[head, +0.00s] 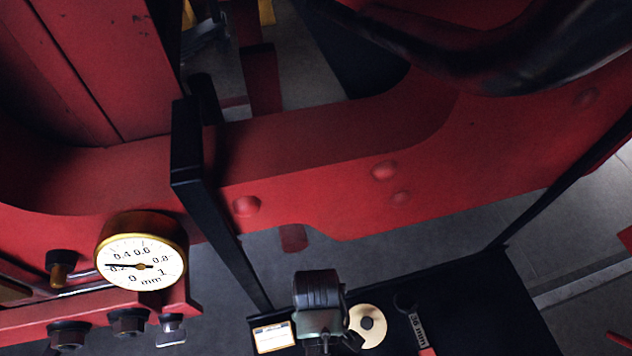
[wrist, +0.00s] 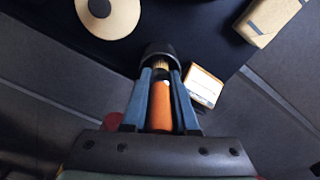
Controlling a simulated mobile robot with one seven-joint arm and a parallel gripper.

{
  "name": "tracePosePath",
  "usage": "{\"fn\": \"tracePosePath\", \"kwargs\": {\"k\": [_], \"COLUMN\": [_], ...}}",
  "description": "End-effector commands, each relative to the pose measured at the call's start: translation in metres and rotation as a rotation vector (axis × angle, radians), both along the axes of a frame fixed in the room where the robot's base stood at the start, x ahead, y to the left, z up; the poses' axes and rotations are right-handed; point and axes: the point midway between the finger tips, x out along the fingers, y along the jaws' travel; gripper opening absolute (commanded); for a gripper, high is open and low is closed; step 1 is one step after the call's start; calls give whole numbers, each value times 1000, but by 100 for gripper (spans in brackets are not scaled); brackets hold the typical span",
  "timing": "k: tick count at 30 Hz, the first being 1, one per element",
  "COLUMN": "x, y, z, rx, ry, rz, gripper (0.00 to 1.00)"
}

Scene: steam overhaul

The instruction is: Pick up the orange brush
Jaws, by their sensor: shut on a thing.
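The orange brush (wrist: 160,105) shows in the wrist view between the two blue-grey fingers of my gripper (wrist: 160,75). Its orange body lies along the fingers, with a tan band near the fingertips. A dark rounded part at the fingertips hides the far end. My gripper is shut on the brush. In the head view, the dark end of my arm is at the bottom middle, over the front edge of a black surface (head: 470,300); I cannot make out the brush there.
A white card with an orange band (head: 274,337) and a cream disc (head: 376,338) are beside my gripper. The wrist view shows a beige block (wrist: 268,20). A brass dial gauge (head: 141,262) and a large red frame (head: 330,180) stand left and above. A black upright bar (head: 205,190) is close by.

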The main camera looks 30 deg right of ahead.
Motion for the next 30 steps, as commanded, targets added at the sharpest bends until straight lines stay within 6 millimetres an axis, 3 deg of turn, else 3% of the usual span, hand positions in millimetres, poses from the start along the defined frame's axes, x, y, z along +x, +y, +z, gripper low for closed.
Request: {"fn": "tracePosePath", "kwargs": {"k": [11,24,30], "x": [1,1,0], "y": [-1,-1,0], "z": [8,89,101], "rx": [-2,-3,0], "ry": [-1,-3,1], "rz": [0,2,1], "gripper": [0,0,0]}}
